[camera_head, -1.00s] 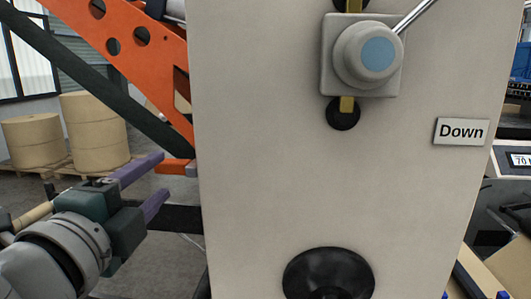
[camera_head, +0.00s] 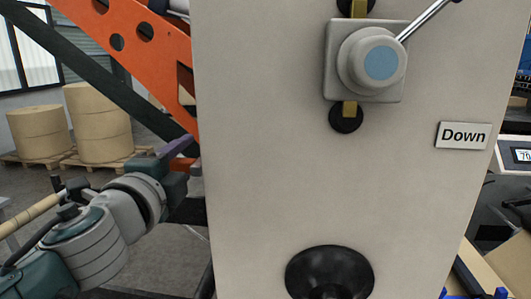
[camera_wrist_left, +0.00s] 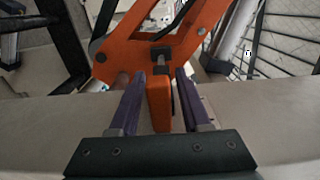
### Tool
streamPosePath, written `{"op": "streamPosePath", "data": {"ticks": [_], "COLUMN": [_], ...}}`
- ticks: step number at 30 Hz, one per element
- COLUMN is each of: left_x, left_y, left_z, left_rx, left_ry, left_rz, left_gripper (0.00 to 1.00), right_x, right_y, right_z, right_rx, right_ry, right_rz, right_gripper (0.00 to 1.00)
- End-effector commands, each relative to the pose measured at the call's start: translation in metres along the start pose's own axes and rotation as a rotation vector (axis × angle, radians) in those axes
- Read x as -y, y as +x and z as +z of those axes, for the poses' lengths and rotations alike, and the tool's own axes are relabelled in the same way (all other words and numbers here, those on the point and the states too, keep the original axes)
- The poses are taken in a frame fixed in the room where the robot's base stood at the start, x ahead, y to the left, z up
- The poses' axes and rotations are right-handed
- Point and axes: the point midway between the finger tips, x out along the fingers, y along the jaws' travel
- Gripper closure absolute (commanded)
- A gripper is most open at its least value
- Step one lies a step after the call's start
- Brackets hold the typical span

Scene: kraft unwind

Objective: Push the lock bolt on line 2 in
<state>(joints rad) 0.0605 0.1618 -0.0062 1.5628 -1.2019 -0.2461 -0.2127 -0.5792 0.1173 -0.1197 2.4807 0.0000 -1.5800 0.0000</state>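My left gripper (camera_head: 188,152) is at the left edge of the beige panel (camera_head: 250,180), in front of the orange arm's lower end. In the left wrist view its purple fingers (camera_wrist_left: 160,75) are apart, one on each side of an orange block (camera_wrist_left: 160,106) that hangs below the orange arm (camera_wrist_left: 178,40). A gap shows beside the block, and no grip on it is visible. A small dark fitting (camera_wrist_left: 161,56) sits just above the block. I cannot tell for certain which part is the lock bolt. No line number is legible. My right gripper is out of view.
The panel carries a lever with a blue-capped hub (camera_head: 380,62), a "Down" label (camera_head: 463,135) and a black round knob (camera_head: 330,273). Large paper rolls (camera_head: 98,122) stand on pallets at the back left.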

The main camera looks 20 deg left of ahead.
Motion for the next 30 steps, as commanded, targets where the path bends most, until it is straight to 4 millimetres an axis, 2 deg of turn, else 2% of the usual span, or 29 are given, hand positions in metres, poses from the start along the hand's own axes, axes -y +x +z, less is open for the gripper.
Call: {"op": "streamPosePath", "data": {"ticks": [2,12,30], "left_x": [-0.0001,-0.0001,0.0], "left_y": [-0.0002,-0.0003,-0.0003], "left_z": [-0.0001,-0.0001,-0.0002], "left_rx": [0.0,0.0,0.0], "left_ry": [0.0,0.0,0.0], "left_rz": [0.0,0.0,0.0], "left_gripper": [0.63,1.0,1.0], "right_x": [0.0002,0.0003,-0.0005], "right_y": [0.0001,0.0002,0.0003], "right_z": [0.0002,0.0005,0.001], "right_rx": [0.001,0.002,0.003], "right_ry": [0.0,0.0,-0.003], "right_rz": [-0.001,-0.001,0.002], "right_gripper": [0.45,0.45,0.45]}}
